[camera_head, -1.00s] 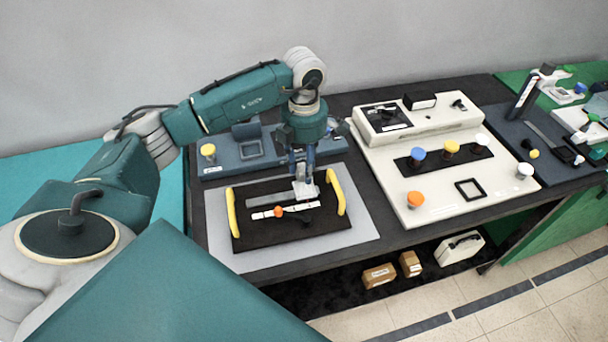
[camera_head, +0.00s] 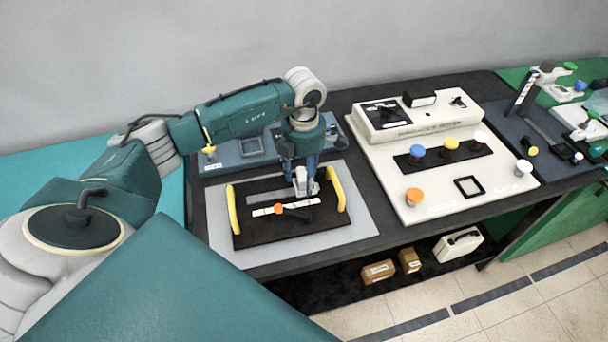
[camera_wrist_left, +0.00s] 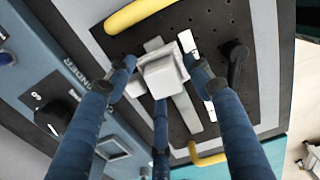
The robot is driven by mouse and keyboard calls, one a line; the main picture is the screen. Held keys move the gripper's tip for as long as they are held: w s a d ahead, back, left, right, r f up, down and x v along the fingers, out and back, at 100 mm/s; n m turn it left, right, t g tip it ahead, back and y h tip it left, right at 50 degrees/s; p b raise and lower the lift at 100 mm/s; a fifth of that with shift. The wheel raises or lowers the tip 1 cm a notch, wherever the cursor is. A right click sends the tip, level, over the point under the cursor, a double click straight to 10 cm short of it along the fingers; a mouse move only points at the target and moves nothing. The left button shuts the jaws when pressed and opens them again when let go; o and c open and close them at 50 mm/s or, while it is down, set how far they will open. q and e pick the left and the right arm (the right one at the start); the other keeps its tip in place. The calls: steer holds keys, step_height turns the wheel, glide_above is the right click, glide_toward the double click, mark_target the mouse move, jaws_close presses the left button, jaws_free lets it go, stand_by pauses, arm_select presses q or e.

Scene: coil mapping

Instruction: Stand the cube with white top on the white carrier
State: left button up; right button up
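The white-topped cube (camera_wrist_left: 164,78) is between my left gripper's fingers in the left wrist view. It shows as a pale block in the head view (camera_head: 300,180). My left gripper (camera_wrist_left: 161,82) points down with its fingers around the cube and appears shut on it. The white carrier (camera_wrist_left: 154,46) on the grey rail (camera_wrist_left: 187,112) shows partly beneath the cube, which hides much of it. The cube looks low over or on the carrier; contact is unclear. My right gripper is not in view.
The black board (camera_head: 250,239) has yellow handles (camera_head: 234,211) (camera_head: 336,191), an orange knob (camera_head: 278,208) and a black lever (camera_wrist_left: 237,62). A blue-grey device (camera_head: 222,163) stands behind. A cream device (camera_head: 440,207) with coloured knobs stands to the right.

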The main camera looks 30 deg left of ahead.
mark_target(304, 175)
arm_select(q)
steer(key=shift+r, duration=0.5)
step_height(304, 175, up, 11)
steer(key=b, duration=0.3)
steer(key=shift+r, duration=0.15)
